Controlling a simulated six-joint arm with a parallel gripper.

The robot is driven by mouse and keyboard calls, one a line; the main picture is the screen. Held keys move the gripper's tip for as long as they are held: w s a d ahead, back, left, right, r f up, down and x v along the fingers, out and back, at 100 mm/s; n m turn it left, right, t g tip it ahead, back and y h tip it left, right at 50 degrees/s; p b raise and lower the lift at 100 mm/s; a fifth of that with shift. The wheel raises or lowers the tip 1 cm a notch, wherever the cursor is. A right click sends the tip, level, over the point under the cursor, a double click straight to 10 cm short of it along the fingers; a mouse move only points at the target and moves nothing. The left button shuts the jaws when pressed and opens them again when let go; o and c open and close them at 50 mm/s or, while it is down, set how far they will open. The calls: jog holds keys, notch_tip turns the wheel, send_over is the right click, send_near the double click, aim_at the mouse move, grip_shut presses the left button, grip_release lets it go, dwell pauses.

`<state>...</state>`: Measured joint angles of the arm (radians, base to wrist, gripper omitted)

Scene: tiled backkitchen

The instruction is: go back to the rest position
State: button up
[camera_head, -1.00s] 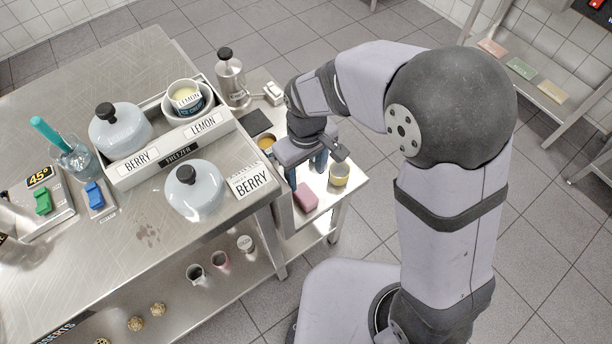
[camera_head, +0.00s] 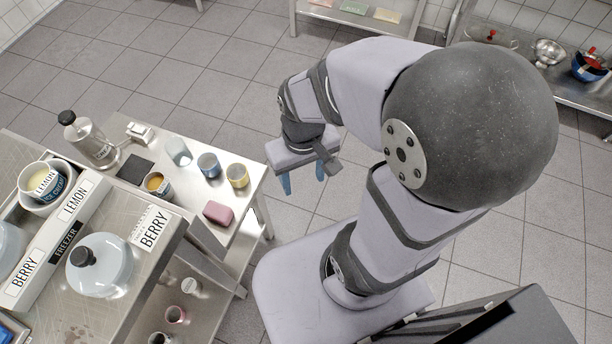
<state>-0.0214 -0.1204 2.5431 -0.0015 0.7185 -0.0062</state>
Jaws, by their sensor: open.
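My gripper (camera_head: 302,178) hangs from my bent arm with its two blue fingers pointing down and apart. It is open, and nothing shows between the fingers. It is over the tiled floor, just right of the small side table (camera_head: 200,228). It touches nothing that I can see.
The side table holds a clear glass (camera_head: 179,152), a blue cup (camera_head: 209,165), a yellow cup (camera_head: 237,176), an amber-filled cup (camera_head: 158,185) and a pink block (camera_head: 218,213). A steel counter with a domed lid (camera_head: 99,266) stands at lower left. Floor is free behind my gripper.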

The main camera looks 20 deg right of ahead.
jog(key=shift+s+d, duration=0.25)
jog(key=shift+s, duration=0.05)
notch_tip(320, 180, up, 13)
jog(key=p, duration=1.3)
notch_tip(320, 180, down, 33)
jog(key=b, duration=3.2)
jog(key=shift+b, duration=0.35)
jog(key=shift+o, duration=0.5)
jog(key=shift+r, duration=0.2)
